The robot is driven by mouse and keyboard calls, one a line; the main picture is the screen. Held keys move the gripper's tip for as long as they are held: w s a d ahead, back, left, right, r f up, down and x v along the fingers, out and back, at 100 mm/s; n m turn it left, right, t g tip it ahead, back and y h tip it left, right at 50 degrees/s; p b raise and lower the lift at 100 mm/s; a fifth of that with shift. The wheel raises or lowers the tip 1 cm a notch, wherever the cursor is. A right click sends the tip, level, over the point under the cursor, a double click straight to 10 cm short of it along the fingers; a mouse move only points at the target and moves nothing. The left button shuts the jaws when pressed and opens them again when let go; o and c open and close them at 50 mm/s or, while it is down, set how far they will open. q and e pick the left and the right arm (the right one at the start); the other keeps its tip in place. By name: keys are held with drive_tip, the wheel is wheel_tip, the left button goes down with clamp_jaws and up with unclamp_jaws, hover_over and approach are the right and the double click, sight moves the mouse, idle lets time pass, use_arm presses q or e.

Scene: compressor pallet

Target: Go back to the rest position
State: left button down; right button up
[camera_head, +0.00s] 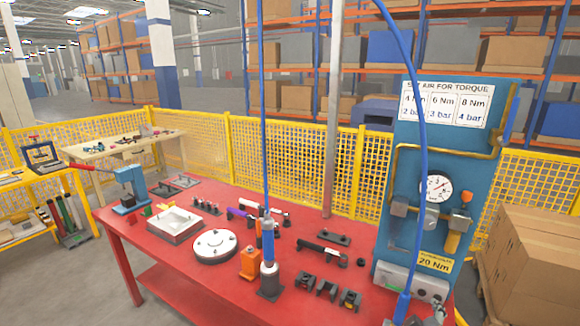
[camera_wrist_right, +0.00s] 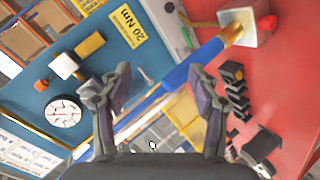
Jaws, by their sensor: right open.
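My right gripper (camera_wrist_right: 158,78) is open in the right wrist view, its two dark fingers spread apart. A blue hose or tool (camera_wrist_right: 192,68) crosses the picture behind the space between the fingers; I cannot tell how near it is. My left gripper does not show.
A blue panel with a gauge (camera_head: 436,188) stands at the table's right end. A white tray (camera_head: 174,224), a round flange (camera_head: 215,245) and several black parts lie there. Cardboard boxes (camera_head: 530,260) stand at right.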

drive_tip(key=s+a+f+m+g+y, duration=0.2)
drive_tip(key=s+a+f+g+y, duration=0.25)
drive_tip(key=s, duration=0.45)
drive_tip(key=s+a+f+m+g+y, duration=0.25)
drive_tip(key=s+a+f, duration=0.35)
drive_tip(key=s, duration=0.4)
drive_tip(key=s+d+f+g+h, duration=0.1)
drive_tip(key=d+f, duration=0.1)
drive_tip(key=f, duration=1.3)
drive_tip(key=s+d+f+g, duration=0.1)
drive_tip(key=d+f, duration=0.1)
drive_tip(key=f, duration=1.2)
drive_tip(key=s+d+f, duration=0.1)
drive_tip(key=s+f, duration=1.4)
drive_tip(key=s, duration=0.3)
drive_tip(key=shift+g, duration=0.3)
